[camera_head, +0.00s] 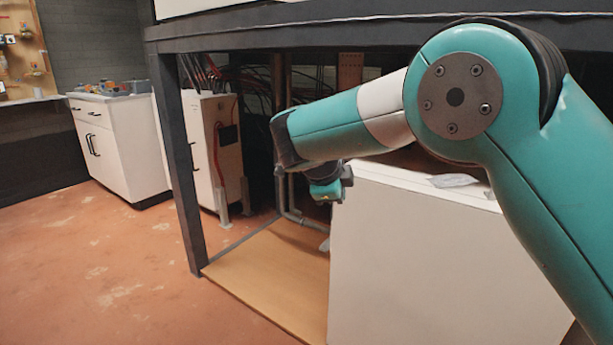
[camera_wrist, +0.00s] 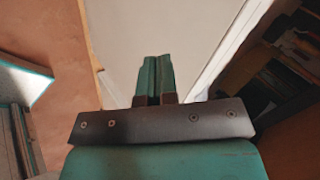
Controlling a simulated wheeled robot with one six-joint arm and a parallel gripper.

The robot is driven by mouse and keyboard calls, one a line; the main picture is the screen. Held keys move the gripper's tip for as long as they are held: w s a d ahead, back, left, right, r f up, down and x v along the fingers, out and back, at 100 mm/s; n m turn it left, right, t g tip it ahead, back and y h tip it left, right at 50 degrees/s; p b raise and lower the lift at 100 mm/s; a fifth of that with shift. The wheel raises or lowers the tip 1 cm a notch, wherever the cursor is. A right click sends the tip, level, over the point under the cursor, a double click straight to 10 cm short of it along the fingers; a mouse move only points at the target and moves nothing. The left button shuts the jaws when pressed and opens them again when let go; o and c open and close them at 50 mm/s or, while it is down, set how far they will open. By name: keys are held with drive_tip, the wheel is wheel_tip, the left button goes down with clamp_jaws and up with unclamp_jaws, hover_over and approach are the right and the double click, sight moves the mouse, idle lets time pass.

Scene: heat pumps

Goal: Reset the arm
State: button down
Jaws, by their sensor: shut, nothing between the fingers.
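My arm reaches in from the right in the head view, bent at a large teal joint, with its forearm stretching left under a dark metal frame. My gripper is at the far end, partly hidden behind the forearm in the head view. In the wrist view my gripper (camera_wrist: 156,78) shows two teal fingers pressed together with nothing between them. A white cabinet (camera_head: 430,265) stands below the forearm in the head view. A pale panel (camera_wrist: 190,35) lies beyond the fingers in the wrist view, and I see no contact with it.
The dark frame post (camera_head: 180,165) and beam (camera_head: 300,32) stand close around the arm. A wooden board (camera_head: 265,270) lies on the floor beside the white cabinet. Another white cabinet (camera_head: 118,150) stands at the back left. The reddish floor (camera_head: 90,260) at left is clear.

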drive_tip(key=s+d+r+n+g+y, duration=0.1)
drive_tip(key=s+d+n+g+y, duration=0.15)
drive_tip(key=s+n, duration=0.85)
drive_tip(key=s+d+r+n+g+y, duration=0.1)
drive_tip(key=s+n+g+y, duration=0.15)
drive_tip(key=s+n, duration=0.9)
drive_tip(key=s+d+r+n+g+y, duration=0.15)
drive_tip(key=s+n+y, duration=0.35)
drive_tip(key=s, duration=1.1)
wheel_tip(320, 180, up, 26)
drive_tip(key=h+p, duration=0.1)
drive_tip(key=p, duration=2.5)
drive_tip(key=shift+w+d+r+p, duration=0.15)
drive_tip(key=shift+d+p, duration=0.1)
drive_tip(key=shift+p, duration=0.05)
